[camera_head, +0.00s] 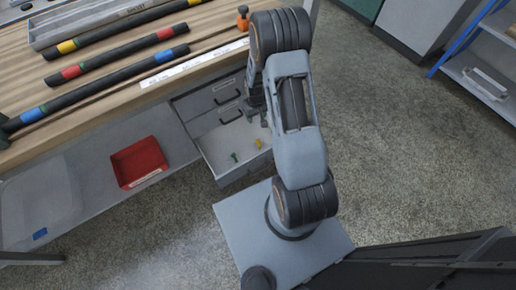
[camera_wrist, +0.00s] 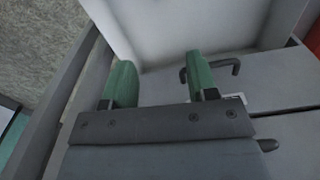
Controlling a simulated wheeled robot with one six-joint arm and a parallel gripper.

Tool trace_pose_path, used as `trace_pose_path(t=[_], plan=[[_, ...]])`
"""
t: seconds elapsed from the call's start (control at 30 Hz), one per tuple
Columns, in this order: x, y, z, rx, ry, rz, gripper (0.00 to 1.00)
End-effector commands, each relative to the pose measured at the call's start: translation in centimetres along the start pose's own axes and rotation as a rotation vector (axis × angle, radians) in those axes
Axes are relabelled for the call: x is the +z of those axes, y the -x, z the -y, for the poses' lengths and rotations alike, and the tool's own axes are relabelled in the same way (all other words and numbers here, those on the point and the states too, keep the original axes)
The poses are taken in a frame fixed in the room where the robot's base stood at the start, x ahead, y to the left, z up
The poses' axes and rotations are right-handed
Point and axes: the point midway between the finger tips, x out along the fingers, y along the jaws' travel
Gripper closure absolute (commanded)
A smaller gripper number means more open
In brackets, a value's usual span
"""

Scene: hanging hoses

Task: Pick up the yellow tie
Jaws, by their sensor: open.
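A small yellow item (camera_head: 258,143), likely the yellow tie, lies in the open drawer (camera_head: 222,160) under the workbench in the head view. A small dark teal item (camera_head: 234,157) lies in the same drawer, to its left. My gripper (camera_head: 256,103) is above and behind the drawer in the head view, partly hidden by my arm. In the wrist view my gripper (camera_wrist: 160,80) shows two green fingers spread apart with nothing between them. A pale, tray-like surface, a drawer handle (camera_wrist: 210,70) and grey drawer fronts lie beyond the fingers. The yellow item is not visible in the wrist view.
The wooden workbench (camera_head: 110,77) holds several dark hoses with coloured bands, a grey tray (camera_head: 85,22) and an orange item (camera_head: 243,18). A red bin (camera_head: 139,162) sits on the lower shelf.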

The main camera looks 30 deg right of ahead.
Motion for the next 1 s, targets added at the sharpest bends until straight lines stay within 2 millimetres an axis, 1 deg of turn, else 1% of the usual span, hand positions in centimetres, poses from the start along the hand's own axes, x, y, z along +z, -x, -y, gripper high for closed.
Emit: trace_pose_path(t=[0.03,0.1,0.4,0.5,0.6,0.7,1.0], plan=[[0.3,-2.7,-0.2,-0.003,-0.001,0.012,0.47],[0.4,-4.5,-0.5,-0.004,-0.002,0.019,0.47],[0.9,-10.4,-0.8,-0.007,0.000,0.032,0.47],[0.9,-12.1,-0.8,-0.007,0.000,0.031,0.47],[0.9,-13.6,-0.8,-0.007,0.000,0.030,0.47],[0.9,-14.6,-0.8,-0.007,-0.001,0.029,0.47],[0.9,-15.8,-0.7,-0.007,0.000,0.029,0.47]])
